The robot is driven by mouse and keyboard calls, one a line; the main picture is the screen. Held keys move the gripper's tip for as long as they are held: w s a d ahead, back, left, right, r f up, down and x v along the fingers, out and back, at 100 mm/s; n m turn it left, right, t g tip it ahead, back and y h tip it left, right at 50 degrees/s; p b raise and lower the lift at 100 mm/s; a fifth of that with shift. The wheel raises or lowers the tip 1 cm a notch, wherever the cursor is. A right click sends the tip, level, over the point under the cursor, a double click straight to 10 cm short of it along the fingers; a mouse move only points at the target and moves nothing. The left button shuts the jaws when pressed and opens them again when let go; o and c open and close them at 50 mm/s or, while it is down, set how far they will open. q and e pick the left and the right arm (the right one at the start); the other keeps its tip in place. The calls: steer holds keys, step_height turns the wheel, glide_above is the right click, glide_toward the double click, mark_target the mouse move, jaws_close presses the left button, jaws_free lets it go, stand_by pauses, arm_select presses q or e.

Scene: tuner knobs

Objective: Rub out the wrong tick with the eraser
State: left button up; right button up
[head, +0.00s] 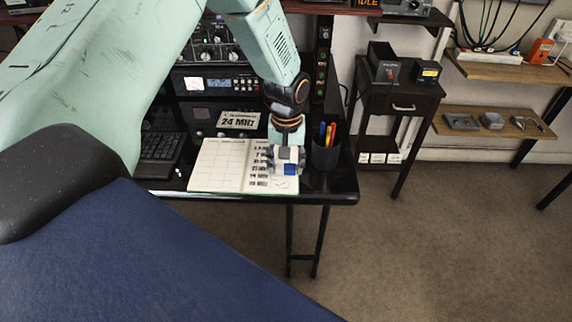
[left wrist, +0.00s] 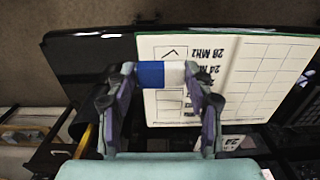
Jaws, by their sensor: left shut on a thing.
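My left gripper (head: 286,158) is shut on a blue and white eraser (head: 291,169), held over the right page of an open book (head: 217,165) on the dark desk. In the left wrist view the eraser (left wrist: 150,74) lies crosswise between the two fingertips (left wrist: 160,84). A black tick (left wrist: 174,53) shows in a box beside the "28 MHZ" line, just past the eraser and uncovered. Below the eraser, other boxes are partly hidden. I cannot tell whether the eraser touches the paper. My right gripper is not in view.
A dark cup of pens (head: 326,153) stands close to the right of my left gripper. A "24 MHZ" card (head: 238,120) and radio equipment (head: 216,84) stand behind the book. A keyboard (head: 160,146) lies to the left. The desk's front edge is near.

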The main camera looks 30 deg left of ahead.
mark_target(289, 174)
arm_select(q)
steer(key=shift+s+d+f+b, duration=0.15)
steer(key=shift+d+f+b, duration=0.2)
steer(key=shift+d+b, duration=0.25)
steer(key=f, duration=0.1)
steer(key=a+f+b, duration=0.1)
steer(key=f+b, duration=0.1)
steer(key=shift+w+a+f, duration=0.25)
steer(key=shift+a, duration=0.15)
steer(key=shift+f+b, duration=0.3)
steer(key=shift+b, duration=0.25)
steer(key=shift+s+d, duration=0.1)
steer(key=shift+d, duration=0.1)
steer(key=shift+s+d+r, duration=0.1)
steer(key=shift+d+r, duration=0.2)
steer(key=shift+d, duration=0.15)
steer(key=shift+a+f, duration=0.3)
steer(key=shift+a, duration=0.2)
steer(key=shift+d+r, duration=0.3)
steer(key=shift+d, duration=0.2)
steer(key=shift+a+f, duration=0.15)
steer(key=shift+f, duration=0.05)
steer(key=shift+d+r, duration=0.1)
steer(key=shift+d, duration=0.15)
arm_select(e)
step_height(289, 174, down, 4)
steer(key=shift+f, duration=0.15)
